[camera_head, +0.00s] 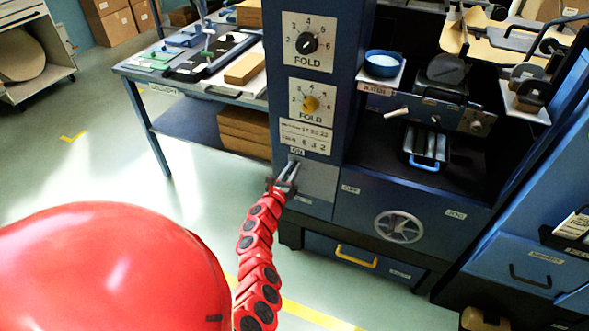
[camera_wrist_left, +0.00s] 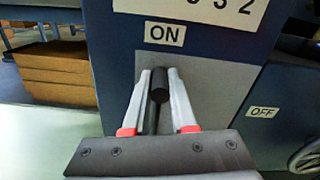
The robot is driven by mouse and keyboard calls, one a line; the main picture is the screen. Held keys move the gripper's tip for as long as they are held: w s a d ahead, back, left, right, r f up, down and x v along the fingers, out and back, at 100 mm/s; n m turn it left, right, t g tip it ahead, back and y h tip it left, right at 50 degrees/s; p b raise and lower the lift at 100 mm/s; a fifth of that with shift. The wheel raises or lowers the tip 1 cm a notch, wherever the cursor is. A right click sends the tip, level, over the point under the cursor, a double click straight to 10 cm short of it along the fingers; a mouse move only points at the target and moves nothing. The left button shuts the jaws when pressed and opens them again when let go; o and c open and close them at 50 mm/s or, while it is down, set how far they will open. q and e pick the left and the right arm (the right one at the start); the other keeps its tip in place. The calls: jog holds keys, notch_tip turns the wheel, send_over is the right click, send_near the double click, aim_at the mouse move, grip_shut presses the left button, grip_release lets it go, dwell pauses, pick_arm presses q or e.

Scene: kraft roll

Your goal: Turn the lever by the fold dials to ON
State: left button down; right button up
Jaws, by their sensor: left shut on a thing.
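The lever (camera_wrist_left: 159,82) has a black round-ended handle and stands in front of a grey plate on the blue machine column. My left gripper (camera_wrist_left: 158,78) is shut on it, with one pale finger on each side. The handle lies under the ON label (camera_wrist_left: 165,34), and the OFF label (camera_wrist_left: 263,112) is to its right. In the head view my left gripper (camera_head: 291,170) is at the plate, just under the ON label (camera_head: 297,152), and hides most of the lever. Two fold dials, one black (camera_head: 307,43) and one yellow (camera_head: 310,103), sit above. My right gripper is not in view.
A blue workbench (camera_head: 190,85) with tools and boxes stands left of the column. Right of the column are a shelf with a blue bowl (camera_head: 383,63), a handwheel (camera_head: 398,225) and a drawer with a yellow handle (camera_head: 356,256). The floor at left is open.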

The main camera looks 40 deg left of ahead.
pick_arm(q)
jog(key=shift+a, duration=0.15)
jog(key=c, duration=0.7)
grip_release()
jog(key=shift+c, duration=0.2)
jog(key=shift+s, duration=0.15)
jog(key=shift+s, duration=0.25)
jog(key=p+v, duration=0.2)
jog(key=v, duration=1.4)
jog(key=shift+s+d, duration=0.35)
